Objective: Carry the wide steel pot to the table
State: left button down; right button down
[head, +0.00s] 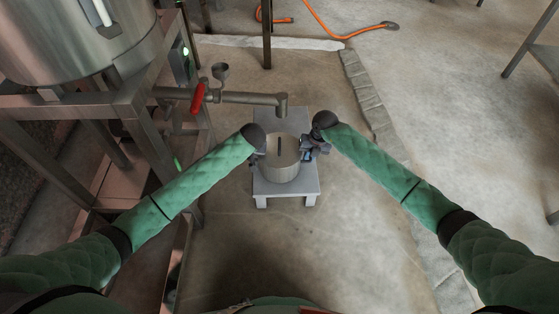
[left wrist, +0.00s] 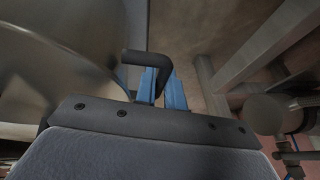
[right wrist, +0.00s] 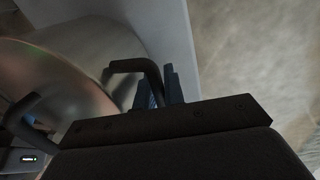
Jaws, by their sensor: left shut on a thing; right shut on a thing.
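The wide steel pot (head: 282,172) stands upright on a low grey stool (head: 286,189) in the head view, below the end of a pipe. My left gripper (head: 259,157) is at the pot's left side and my right gripper (head: 309,151) is at its right side. In the left wrist view, the blue fingers (left wrist: 160,88) are shut on a dark bent handle beside the pot wall (left wrist: 60,60). In the right wrist view, the fingers (right wrist: 162,88) are likewise shut on a dark handle next to the pot (right wrist: 70,75). The table cannot be identified for certain.
A large steel tank (head: 80,40) on a metal frame (head: 120,105) stands at the left. A pipe with a red valve handle (head: 198,98) reaches over behind the pot. An orange hose (head: 322,22) lies on the far floor. Floor to the right (head: 450,120) is clear.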

pick_arm(q)
jog(key=shift+r, duration=0.25)
pick_arm(e)
jog(key=shift+r, duration=0.25)
